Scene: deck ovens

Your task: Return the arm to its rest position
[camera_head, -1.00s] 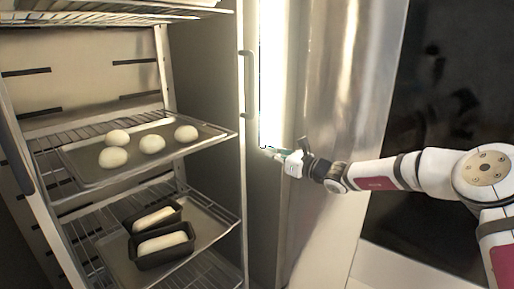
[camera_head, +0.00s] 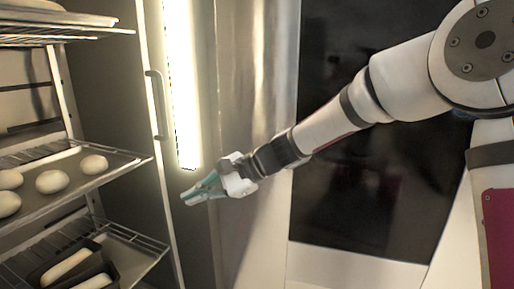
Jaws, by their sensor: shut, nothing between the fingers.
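My gripper (camera_head: 190,198) is shut and empty. It points down to the left, in front of the metal panel (camera_head: 231,100) beside the open rack. My arm stretches from the right side of the picture to the gripper, with its elbow bent at the upper right. The gripper appears apart from the rack and the dough.
An open rack cabinet fills the left. A tray (camera_head: 75,192) with several dough balls (camera_head: 52,181) sits on its middle shelf. Two loaf pans (camera_head: 112,268) with dough are below. A vertical handle (camera_head: 157,105) and a bright light strip (camera_head: 182,80) are near my gripper.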

